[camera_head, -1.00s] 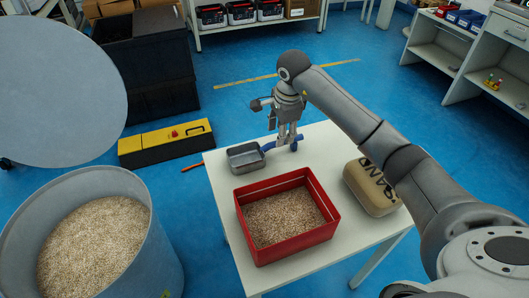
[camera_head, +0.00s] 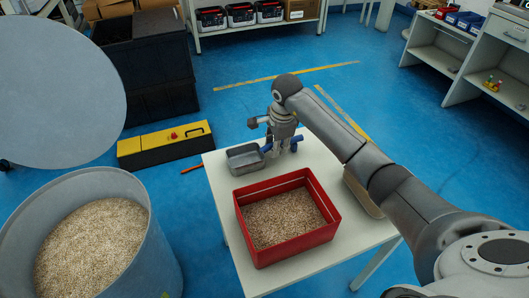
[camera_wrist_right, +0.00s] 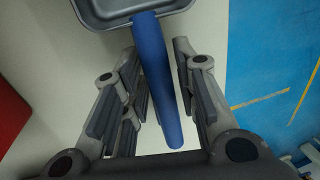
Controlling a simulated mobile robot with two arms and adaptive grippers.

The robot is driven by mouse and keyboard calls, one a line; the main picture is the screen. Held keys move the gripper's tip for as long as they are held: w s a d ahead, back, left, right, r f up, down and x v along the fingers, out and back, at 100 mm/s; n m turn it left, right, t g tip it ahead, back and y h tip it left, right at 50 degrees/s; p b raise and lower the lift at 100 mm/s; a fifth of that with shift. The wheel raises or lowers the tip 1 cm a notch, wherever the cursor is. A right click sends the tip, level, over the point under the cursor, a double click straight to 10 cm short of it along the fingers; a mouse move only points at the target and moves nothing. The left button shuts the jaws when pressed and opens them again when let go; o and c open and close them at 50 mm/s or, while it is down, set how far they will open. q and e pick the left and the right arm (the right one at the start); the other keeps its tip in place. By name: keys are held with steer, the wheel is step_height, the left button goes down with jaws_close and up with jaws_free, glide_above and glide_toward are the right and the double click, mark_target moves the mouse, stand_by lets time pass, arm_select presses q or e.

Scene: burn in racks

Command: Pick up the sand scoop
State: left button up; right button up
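The sand scoop has a grey metal pan (camera_head: 244,158) lying at the far left of the white table, with a blue handle (camera_head: 298,139) reaching right. In the right wrist view, the pan (camera_wrist_right: 132,12) is at the top and the blue handle (camera_wrist_right: 158,80) runs down between the fingers. My right gripper (camera_head: 281,150) is low over the handle and hides part of it. In the wrist view, the right gripper (camera_wrist_right: 159,60) is open, its fingers on either side of the handle, with a gap showing on the right. My left gripper is not in view.
A red bin (camera_head: 240,222) of grain stands on the white table (camera_head: 222,200) in front of the scoop. A tan sand bag (camera_head: 360,193) is partly hidden behind my right arm. A large grey drum (camera_head: 163,262) stands left. A yellow-black case (camera_head: 150,150) is on the floor.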

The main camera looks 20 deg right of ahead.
jaws_close()
steer(key=shift+r, duration=0.1)
